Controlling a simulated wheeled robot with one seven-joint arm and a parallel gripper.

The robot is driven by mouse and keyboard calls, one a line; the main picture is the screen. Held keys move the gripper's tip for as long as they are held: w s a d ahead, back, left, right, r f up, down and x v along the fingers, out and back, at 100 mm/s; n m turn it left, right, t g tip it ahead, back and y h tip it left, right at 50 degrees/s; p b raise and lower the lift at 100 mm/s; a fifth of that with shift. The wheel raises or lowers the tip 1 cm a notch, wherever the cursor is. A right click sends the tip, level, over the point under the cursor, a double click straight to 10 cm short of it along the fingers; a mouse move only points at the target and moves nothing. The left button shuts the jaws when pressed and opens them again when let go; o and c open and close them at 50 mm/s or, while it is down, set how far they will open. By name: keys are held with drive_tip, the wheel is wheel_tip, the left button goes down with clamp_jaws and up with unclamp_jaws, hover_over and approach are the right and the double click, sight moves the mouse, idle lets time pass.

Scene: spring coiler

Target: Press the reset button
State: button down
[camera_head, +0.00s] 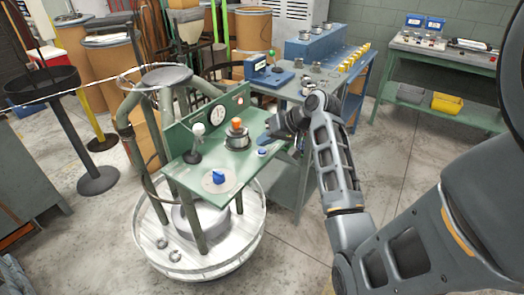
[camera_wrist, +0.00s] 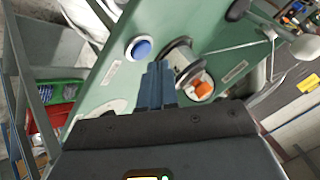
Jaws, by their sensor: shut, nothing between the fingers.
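A round blue push button (camera_head: 262,152) in a pale collar sits near the right edge of the green machine panel (camera_head: 205,190). It also shows in the wrist view (camera_wrist: 141,48), up and left of my fingertips. No reset label is legible. My gripper (camera_head: 266,138) is shut and empty, with its blue fingers together just above the panel, close behind the button in the head view. In the wrist view the fingertips (camera_wrist: 158,68) lie between the blue button and a metal cylinder (camera_wrist: 181,56), apart from the button in the picture. Contact with the panel cannot be told.
An orange knob (camera_head: 236,123) on a metal post, a white-topped lever (camera_head: 198,130) and a blue dial knob (camera_head: 218,176) stand on the panel near my gripper. A gauge (camera_head: 215,115) is on the upright back plate. A workbench (camera_head: 285,91) with parts stands behind.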

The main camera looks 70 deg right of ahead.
sight(265, 151)
drive_tip(key=shift+f, duration=0.2)
idle(0.5)
drive_tip(key=shift+f, duration=0.25)
drive_tip(key=shift+f, duration=0.4)
idle(0.6)
drive_tip(key=shift+r+p, duration=0.85)
drive_tip(key=shift+p, duration=0.1)
wheel_tip(265, 151, up, 5)
drive_tip(key=p, duration=0.4)
drive_tip(key=shift+s, duration=0.15)
idle(1.0)
